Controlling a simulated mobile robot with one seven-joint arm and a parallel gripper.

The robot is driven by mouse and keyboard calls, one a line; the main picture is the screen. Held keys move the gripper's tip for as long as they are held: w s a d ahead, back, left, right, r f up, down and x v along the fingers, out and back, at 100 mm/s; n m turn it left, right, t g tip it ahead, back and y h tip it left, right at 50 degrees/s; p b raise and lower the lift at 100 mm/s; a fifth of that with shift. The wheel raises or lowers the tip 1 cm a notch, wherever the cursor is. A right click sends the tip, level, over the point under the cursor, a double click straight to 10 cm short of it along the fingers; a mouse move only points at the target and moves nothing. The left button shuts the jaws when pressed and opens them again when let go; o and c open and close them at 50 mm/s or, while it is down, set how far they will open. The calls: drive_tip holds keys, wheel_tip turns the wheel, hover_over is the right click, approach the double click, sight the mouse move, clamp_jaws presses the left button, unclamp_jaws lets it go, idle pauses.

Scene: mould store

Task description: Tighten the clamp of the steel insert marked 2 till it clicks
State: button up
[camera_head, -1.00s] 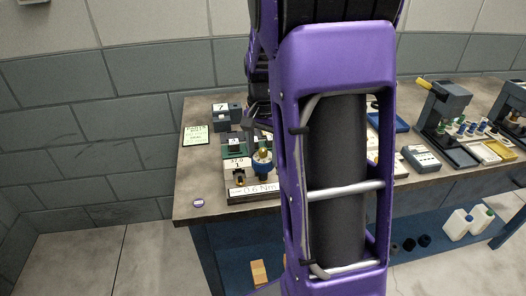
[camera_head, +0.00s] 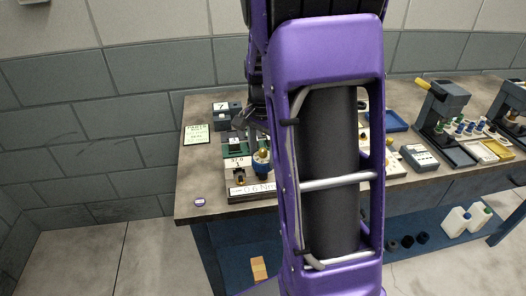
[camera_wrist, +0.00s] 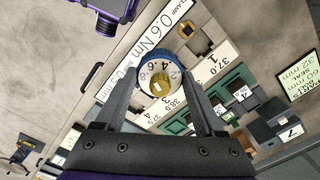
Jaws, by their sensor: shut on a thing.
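The blue tool (camera_wrist: 148,68) has a pale numbered dial and a brass-coloured top. My gripper (camera_wrist: 162,76) is shut on it in the wrist view, one finger on each side. In the head view the blue tool (camera_head: 262,168) stands upright at the right of the steel insert marked 1 (camera_head: 240,178), over the row of inserts. A "CLAMP 0.6 Nm" label (camera_wrist: 158,38) runs along the rack beside it. I cannot read a 2: the tool and my fingers hide part of the row, so the clamp under the tool is not visible.
Green-based blocks (camera_wrist: 236,79) and a dark block marked 7 (camera_wrist: 282,129) stand beyond the row. A parts card (camera_head: 196,135) lies at the bench's left. A small purple-rimmed item (camera_head: 200,202) lies near the front edge. A grey press (camera_head: 444,104) stands at right.

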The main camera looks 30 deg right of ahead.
drive_tip(key=shift+f+m+p, duration=0.1)
drive_tip(key=shift+m+p, duration=0.4)
drive_tip(key=shift+m, duration=0.3)
drive_tip(key=shift+m+p, duration=0.35)
drive_tip(key=shift+m, duration=0.55)
drive_tip(key=shift+m, duration=0.7)
